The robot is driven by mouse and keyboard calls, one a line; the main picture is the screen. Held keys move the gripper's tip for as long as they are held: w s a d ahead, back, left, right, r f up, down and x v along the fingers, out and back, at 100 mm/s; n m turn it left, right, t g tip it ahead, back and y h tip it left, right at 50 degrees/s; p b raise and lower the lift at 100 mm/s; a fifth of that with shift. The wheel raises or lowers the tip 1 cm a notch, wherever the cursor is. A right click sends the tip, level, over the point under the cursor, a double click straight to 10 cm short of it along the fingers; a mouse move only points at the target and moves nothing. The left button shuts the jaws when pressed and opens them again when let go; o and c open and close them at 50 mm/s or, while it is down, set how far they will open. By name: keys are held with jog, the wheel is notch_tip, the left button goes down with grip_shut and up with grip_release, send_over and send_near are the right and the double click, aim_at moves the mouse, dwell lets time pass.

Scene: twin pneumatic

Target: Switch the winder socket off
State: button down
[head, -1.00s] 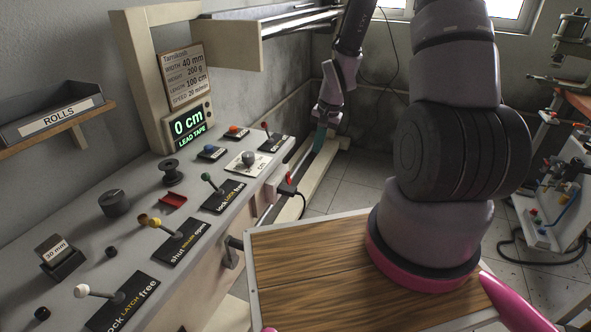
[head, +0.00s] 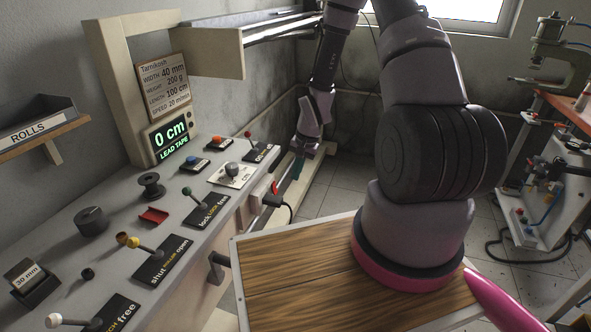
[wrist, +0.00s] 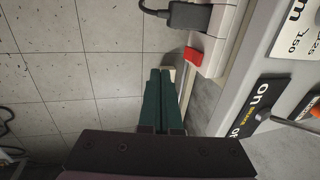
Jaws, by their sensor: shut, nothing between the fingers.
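The winder socket (wrist: 215,45) is a white strip on the side of the bench, seen at the upper right of the wrist view. It has a red rocker switch (wrist: 194,56), and a black plug (wrist: 187,15) sits in it. In the head view the red switch (head: 274,187) and the plug (head: 271,200) show small on the bench's side. My gripper (wrist: 160,72) has dark green fingers, shut together and empty. In the wrist view the fingertips are just left of and below the switch, apart from it in the picture. In the head view my gripper (head: 297,168) is beyond the plug. Which way the rocker is tilted is unclear.
The bench top carries levers, a black knob (head: 92,221) and a display (head: 172,140) reading 0 cm. A cable hangs from the plug. A pale beam (head: 318,175) lies low behind my gripper. Tiled floor is open to the right of it.

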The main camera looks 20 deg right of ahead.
aim_at(275, 188)
jog(key=w+a+f, duration=0.3)
jog(key=a+f, duration=0.1)
jog(key=f, duration=0.3)
jog(key=shift+f, duration=0.15)
jog(key=shift+w+a+f+t+y, duration=0.15)
jog(key=shift+a+f+t+y, duration=0.15)
jog(key=shift+y, duration=0.1)
jog(key=shift+r, duration=0.2)
